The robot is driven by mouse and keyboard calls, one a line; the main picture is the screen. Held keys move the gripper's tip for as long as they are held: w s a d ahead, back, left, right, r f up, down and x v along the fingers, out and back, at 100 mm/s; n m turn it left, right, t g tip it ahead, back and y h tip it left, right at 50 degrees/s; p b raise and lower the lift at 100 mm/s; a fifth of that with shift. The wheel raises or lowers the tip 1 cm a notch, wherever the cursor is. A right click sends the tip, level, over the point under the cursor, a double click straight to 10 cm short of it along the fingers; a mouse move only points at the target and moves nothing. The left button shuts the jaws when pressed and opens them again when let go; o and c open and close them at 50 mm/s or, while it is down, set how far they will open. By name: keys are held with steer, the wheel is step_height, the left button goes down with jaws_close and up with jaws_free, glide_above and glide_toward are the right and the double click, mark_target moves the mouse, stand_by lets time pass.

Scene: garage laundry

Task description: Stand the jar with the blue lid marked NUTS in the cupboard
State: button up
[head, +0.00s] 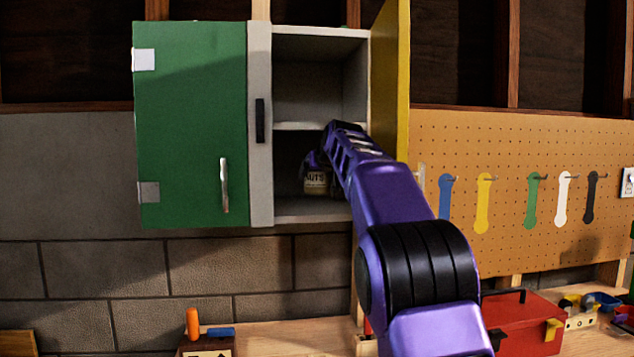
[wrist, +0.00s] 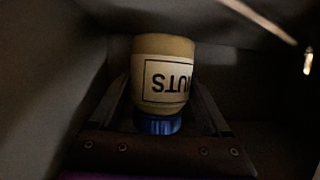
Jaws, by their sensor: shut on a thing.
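The NUTS jar (head: 315,181) is in the cupboard's lower right compartment, upright in the head view. In the wrist view the jar (wrist: 162,80) appears upside down, with its blue lid (wrist: 158,125) towards my gripper. My gripper (head: 316,162) is inside the compartment, above the jar, and shut on it at the lid end. The lid is mostly hidden in the head view. The cupboard (head: 260,190) has its right side open. I cannot tell whether the jar's base touches the cupboard floor.
A green door (head: 190,125) covers the cupboard's left side. The yellow door (head: 390,90) stands open at the right, close to my arm. A middle shelf (head: 300,126) lies above my gripper. A red toolbox (head: 525,318) stands on the bench below.

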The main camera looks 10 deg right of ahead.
mark_target(317, 187)
steer(key=shift+w+d+r, duration=0.1)
steer(key=shift+w, duration=0.3)
steer(key=shift+f+b, duration=0.6)
steer(key=shift+f, duration=1.2)
steer(key=shift+f, duration=0.2)
steer(key=o, duration=1.5)
steer(key=shift+o, duration=0.2)
steer(key=shift+r, duration=0.15)
steer(key=b+v, duration=0.2)
steer(key=v, duration=1)
